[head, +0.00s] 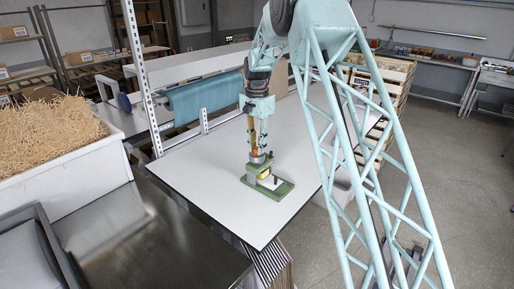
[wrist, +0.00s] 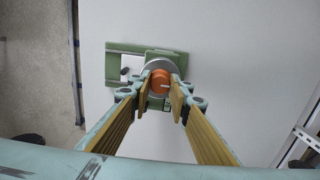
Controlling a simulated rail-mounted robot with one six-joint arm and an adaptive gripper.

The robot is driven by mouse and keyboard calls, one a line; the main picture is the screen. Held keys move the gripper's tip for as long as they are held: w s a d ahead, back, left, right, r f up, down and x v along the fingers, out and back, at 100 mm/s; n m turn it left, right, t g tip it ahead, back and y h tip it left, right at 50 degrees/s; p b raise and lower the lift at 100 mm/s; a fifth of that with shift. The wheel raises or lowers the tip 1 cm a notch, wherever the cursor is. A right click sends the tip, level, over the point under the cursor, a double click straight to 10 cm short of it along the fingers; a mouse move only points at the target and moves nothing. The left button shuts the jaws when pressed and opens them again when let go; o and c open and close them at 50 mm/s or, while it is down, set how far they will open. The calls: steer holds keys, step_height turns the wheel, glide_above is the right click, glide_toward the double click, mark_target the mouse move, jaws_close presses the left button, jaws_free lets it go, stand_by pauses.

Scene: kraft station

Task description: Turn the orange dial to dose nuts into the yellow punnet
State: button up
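The orange dial (wrist: 160,82) is on top of a green dosing device (wrist: 112,66) on the white table. A small orange part of it also shows in the head view (head: 255,151). My gripper (wrist: 161,93) points down over the device, with one finger on each side of the dial. The pads look very close to the dial's sides, but I cannot tell whether they touch it. In the head view, a small yellow patch, likely the yellow punnet (head: 264,174), shows at the device's foot. Its contents are not visible, and I cannot make it out in the wrist view.
The white table (head: 215,195) is clear around the device. A metal post (head: 140,75) stands at its left edge. A bin of straw-like filling (head: 45,130) is at the left. Stacked wooden crates (head: 385,80) stand behind at the right.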

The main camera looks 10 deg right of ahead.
steer(key=o, duration=0.4)
steer(key=shift+o, duration=0.2)
steer(key=shift+r, duration=0.15)
step_height(320, 180, up, 12)
stand_by(0.6)
stand_by(0.4)
